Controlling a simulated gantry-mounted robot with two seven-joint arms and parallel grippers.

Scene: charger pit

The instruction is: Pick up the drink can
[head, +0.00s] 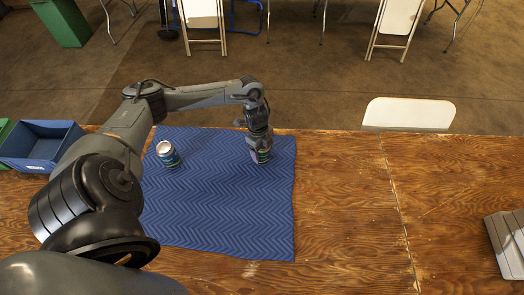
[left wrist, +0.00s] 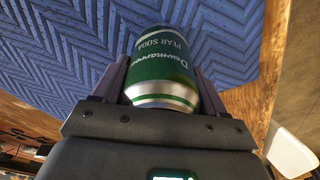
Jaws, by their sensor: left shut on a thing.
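A green and silver drink can (left wrist: 163,70), labelled pear soda, sits between the fingers of my left gripper (left wrist: 165,85) in the left wrist view. In the head view my left gripper (head: 260,150) points down over the right part of the blue mat (head: 215,215), shut on this can (head: 262,156), which is mostly hidden by the gripper. I cannot tell whether the can touches the mat. A second can (head: 168,154), green-blue with a silver top, stands upright on the mat's left part. My right gripper is not in view.
A blue bin (head: 42,143) stands at the table's left end beside a green one. A grey object (head: 507,243) lies at the right edge. The wooden table (head: 345,210) right of the mat is clear. A white chair (head: 408,112) stands behind the table.

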